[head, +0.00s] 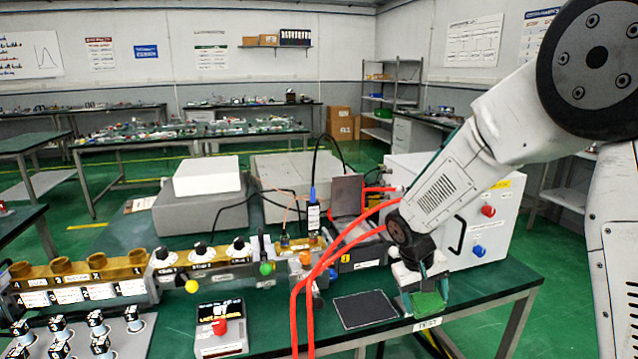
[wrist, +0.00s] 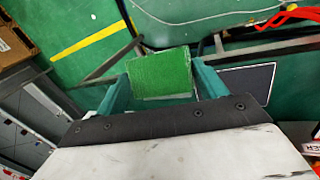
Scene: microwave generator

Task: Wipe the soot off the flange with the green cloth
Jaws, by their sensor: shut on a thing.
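My gripper (head: 426,292) is at the right part of the green bench, near its front edge, pointing down. It is shut on the green cloth (head: 430,304), which looks like a folded pad. In the wrist view the cloth (wrist: 160,73) sits between the two teal fingers. A brass-coloured waveguide line runs along the bench to the left of my gripper, and its right end (head: 305,259) is partly behind red hoses. I cannot tell for certain which part is the flange, and no soot can be made out. The cloth is apart from the waveguide line.
A black mat (head: 365,309) lies on the bench left of my gripper; it also shows in the wrist view (wrist: 250,82). Red hoses (head: 318,265) arch down in front of the waveguide. A white cabinet (head: 480,220) stands behind my gripper. A grey box with a red knob (head: 221,333) is front left.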

